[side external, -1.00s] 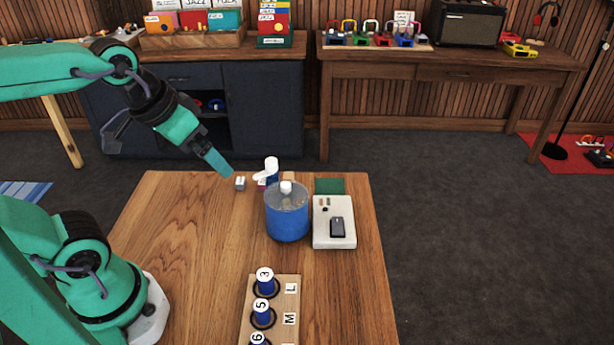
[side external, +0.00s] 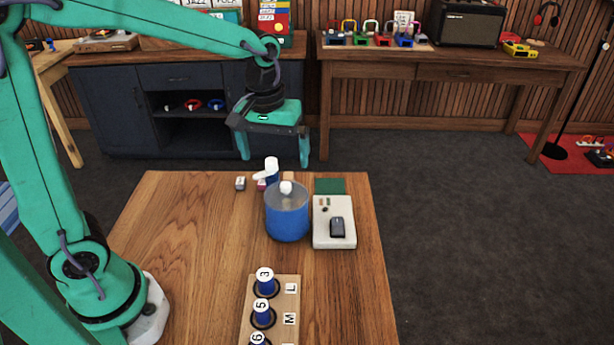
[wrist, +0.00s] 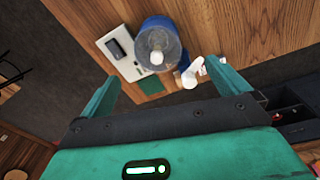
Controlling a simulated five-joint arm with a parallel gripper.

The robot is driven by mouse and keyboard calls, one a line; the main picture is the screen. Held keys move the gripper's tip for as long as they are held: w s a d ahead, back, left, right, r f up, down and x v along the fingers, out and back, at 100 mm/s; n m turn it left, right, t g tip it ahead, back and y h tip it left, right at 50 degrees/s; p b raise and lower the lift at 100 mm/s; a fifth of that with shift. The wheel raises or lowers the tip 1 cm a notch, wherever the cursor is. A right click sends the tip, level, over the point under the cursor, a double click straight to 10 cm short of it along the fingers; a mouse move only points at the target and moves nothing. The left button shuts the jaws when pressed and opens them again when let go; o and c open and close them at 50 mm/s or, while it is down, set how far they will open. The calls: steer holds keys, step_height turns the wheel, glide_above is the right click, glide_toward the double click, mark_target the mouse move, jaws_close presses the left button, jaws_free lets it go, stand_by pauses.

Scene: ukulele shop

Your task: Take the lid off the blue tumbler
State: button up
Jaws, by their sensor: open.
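The blue tumbler (side external: 287,218) stands upright on the wooden table. Its greyish lid (side external: 300,194) is on top, with a white knob (side external: 286,187) in the middle. In the wrist view the tumbler (wrist: 150,27) shows beyond the fingers with its lid (wrist: 168,42) and knob (wrist: 156,58) facing me. My gripper (side external: 274,162) is open and empty, pointing down, above and behind the tumbler in the side view. Its two fingers are wide apart, and the wrist view also shows the gripper (wrist: 165,85) with nothing between its fingertips.
A white spray bottle (side external: 271,170) stands just behind the tumbler. A pale tray (side external: 334,240) with a dark device and a green mat (side external: 329,186) lie to its right. A wooden board (side external: 288,285) with several numbered blue pegs is in front. The table's left part is clear.

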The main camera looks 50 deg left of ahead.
mark_target(286, 184)
steer(key=shift+w+d+f+n+g, duration=0.2)
steer(key=shift+w+f+n, duration=0.05)
steer(key=shift+w+f, duration=0.35)
steer(key=shift+w+d+f+n+g, duration=0.2)
steer(key=shift+w+f+n, duration=0.05)
steer(key=shift+w+f, duration=0.3)
steer(key=shift+a+f, duration=0.15)
steer(key=shift+f, duration=1.85)
steer(key=shift+a+f, duration=0.15)
steer(key=shift+f, duration=1.8)
steer(key=c, duration=0.7)
steer(key=shift+r, duration=0.2)
